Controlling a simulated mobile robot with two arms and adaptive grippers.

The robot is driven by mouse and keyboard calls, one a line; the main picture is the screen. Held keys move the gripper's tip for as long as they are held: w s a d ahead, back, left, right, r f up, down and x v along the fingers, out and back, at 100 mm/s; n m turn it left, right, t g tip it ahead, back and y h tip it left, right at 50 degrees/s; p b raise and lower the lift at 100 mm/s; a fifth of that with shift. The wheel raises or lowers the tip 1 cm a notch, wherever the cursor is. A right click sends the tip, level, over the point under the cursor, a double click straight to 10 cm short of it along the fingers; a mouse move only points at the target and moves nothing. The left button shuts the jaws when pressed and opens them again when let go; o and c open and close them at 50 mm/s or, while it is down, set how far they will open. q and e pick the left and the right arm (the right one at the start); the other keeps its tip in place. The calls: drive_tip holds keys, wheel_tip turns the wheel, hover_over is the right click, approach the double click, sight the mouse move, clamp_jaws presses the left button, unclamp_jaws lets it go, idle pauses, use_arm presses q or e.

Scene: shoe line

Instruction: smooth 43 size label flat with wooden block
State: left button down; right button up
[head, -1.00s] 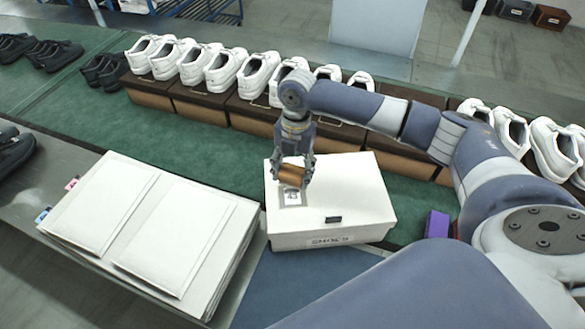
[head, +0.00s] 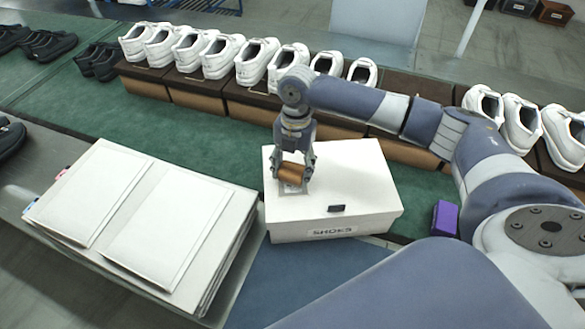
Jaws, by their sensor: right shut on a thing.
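The white shoe box (head: 350,190) stands closed in the middle of the head view, with a word printed on its front side. The size label (head: 290,188) lies on the left part of its lid, mostly hidden by my gripper and the block; its number cannot be read. My right gripper (head: 293,176) is shut on the brown wooden block (head: 291,172) and holds it at the label. Whether the block touches the label is hard to tell. My left gripper is not in view.
White shoes (head: 235,58) stand on brown boxes along the green conveyor (head: 160,118) behind. White flat sheets (head: 175,230) lie stacked at the left. A purple block (head: 445,218) is right of the box.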

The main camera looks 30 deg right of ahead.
drive_tip(key=shift+f+b, duration=0.3)
drive_tip(key=shift+f, duration=0.7)
drive_tip(key=shift+r, duration=0.1)
drive_tip(key=shift+s+a+r+p, duration=0.1)
drive_tip(key=shift+s+a+p, duration=0.2)
drive_tip(key=shift+s+p, duration=0.5)
drive_tip(key=shift+s+a+p, duration=0.2)
drive_tip(key=shift+s+p, duration=0.25)
drive_tip(key=shift+p, duration=0.05)
drive_tip(key=shift+s+a+p, duration=0.2)
drive_tip(key=shift+s+p, duration=0.25)
drive_tip(key=shift+s, duration=0.2)
drive_tip(key=shift+a+f+p, duration=0.1)
drive_tip(key=shift+f+p, duration=0.1)
drive_tip(key=shift+p, duration=0.2)
drive_tip(key=shift+w+d+b, duration=0.15)
drive_tip(key=shift+w+d, duration=0.1)
drive_tip(key=shift+w, duration=0.35)
drive_tip(key=shift+w+d+b, duration=0.1)
drive_tip(key=shift+w+d, duration=0.2)
drive_tip(key=shift+w, duration=0.35)
drive_tip(key=shift+w+d+b, duration=0.15)
drive_tip(key=shift+w+d, duration=0.1)
drive_tip(key=shift+w, duration=0.35)
drive_tip(key=shift+r, duration=0.1)
wheel_tip(320, 180, up, 6)
drive_tip(key=p, duration=0.5)
drive_tip(key=shift+p, duration=0.4)
